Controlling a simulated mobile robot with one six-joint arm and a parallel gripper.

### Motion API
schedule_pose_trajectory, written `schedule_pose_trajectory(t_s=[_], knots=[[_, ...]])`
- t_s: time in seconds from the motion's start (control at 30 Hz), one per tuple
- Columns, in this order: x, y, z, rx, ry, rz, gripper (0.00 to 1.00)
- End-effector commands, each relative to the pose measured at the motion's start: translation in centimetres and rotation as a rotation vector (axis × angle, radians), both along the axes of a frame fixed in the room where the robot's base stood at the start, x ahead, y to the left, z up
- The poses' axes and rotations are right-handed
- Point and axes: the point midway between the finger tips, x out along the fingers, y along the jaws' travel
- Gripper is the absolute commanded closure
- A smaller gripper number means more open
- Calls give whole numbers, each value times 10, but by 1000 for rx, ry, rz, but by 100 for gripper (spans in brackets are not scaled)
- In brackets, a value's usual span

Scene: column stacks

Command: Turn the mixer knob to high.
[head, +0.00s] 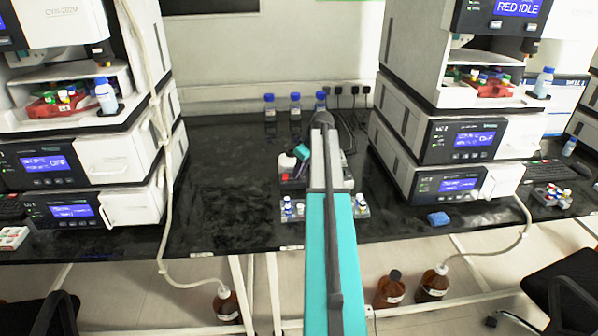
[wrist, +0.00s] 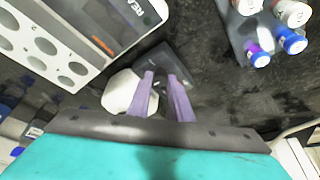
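I cannot tell for certain which thing is the mixer, and no knob can be clearly made out. In the wrist view, a white instrument (wrist: 65,62) with round wells and an orange-lit dark panel fills the upper left. A white rounded body (wrist: 120,92) sits beside a dark flat base (wrist: 178,68), partly hidden by my fingers.
A grey rack (wrist: 238,50) of capped vials is at the wrist view's upper right. The black bench (head: 225,185) is clear left of my arm. Instrument stacks (head: 90,160) and (head: 440,135) flank it. Blue-capped bottles (head: 295,105) stand at the back, and a blue item (head: 438,219) lies right.

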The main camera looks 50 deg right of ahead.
Motion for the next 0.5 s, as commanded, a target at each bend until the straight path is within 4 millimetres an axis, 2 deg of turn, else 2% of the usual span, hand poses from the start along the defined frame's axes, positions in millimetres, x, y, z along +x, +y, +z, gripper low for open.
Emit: schedule_pose_trajectory(t_s=[0.1,0.5], knots=[[0,0,0,0,0,0,100],[0,2,0,0,0,-47,100]])
